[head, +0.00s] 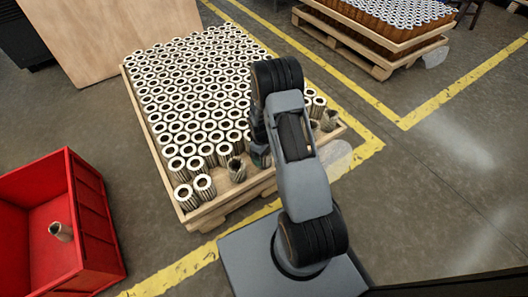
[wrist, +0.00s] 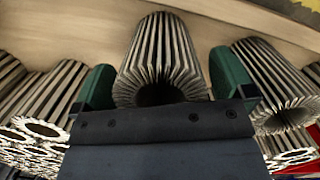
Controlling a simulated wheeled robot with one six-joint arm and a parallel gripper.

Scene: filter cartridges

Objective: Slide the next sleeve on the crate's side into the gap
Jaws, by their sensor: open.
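Pleated grey filter sleeves with pale ring tops fill a wooden tray (head: 196,219). In its front row, two sleeves stand at the crate end, the nearer-to-crate one (head: 183,197) beside another (head: 204,187). A bare gap (head: 221,182) separates them from a darker sleeve (head: 237,170). My gripper (head: 262,158) is low at the front row, mostly hidden by my arm in the head view. In the wrist view, its green fingers (wrist: 162,85) are open on either side of one sleeve (wrist: 160,55). Another sleeve (wrist: 268,75) stands just right of the right finger. Contact cannot be told.
A red crate (head: 98,215) stands on the floor at left, with one sleeve (head: 61,231) inside. The tray's wooden edge (wrist: 250,22) runs close behind the fingers' sleeve in the wrist view. More sleeves stand left of the fingers. Another loaded pallet (head: 365,60) is far right.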

